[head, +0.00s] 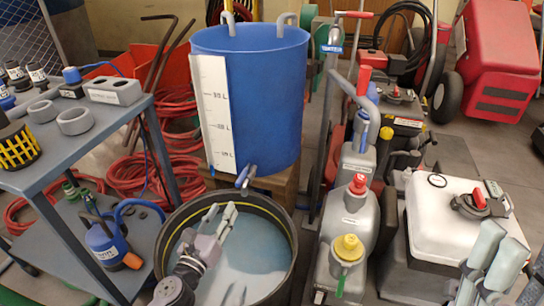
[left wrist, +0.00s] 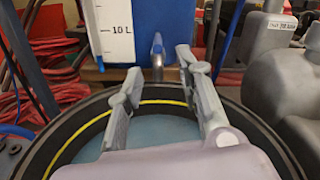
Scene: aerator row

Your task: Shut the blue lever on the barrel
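The blue barrel (head: 268,100) stands on a wooden support behind a black tub (head: 290,232). A small blue lever (head: 250,172) sits on the metal tap low on the barrel's front; it also shows in the left wrist view (left wrist: 157,43), standing roughly upright above the tap. I cannot tell whether water runs from it. My left gripper (head: 224,210) is over the tub, in front of the tap and pointing at it. In the left wrist view its fingers (left wrist: 148,62) are apart and empty, with the lever farther off between them. My right gripper (head: 498,245) is at the lower right, fingers apart and empty.
A grey shelf cart (head: 135,110) with fittings stands at the left. Grey jugs (head: 352,225) and a white-topped tank (head: 440,220) crowd the right side. Red hoses (head: 150,175) lie behind the cart. The space above the tub's pale water is free apart from my left gripper.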

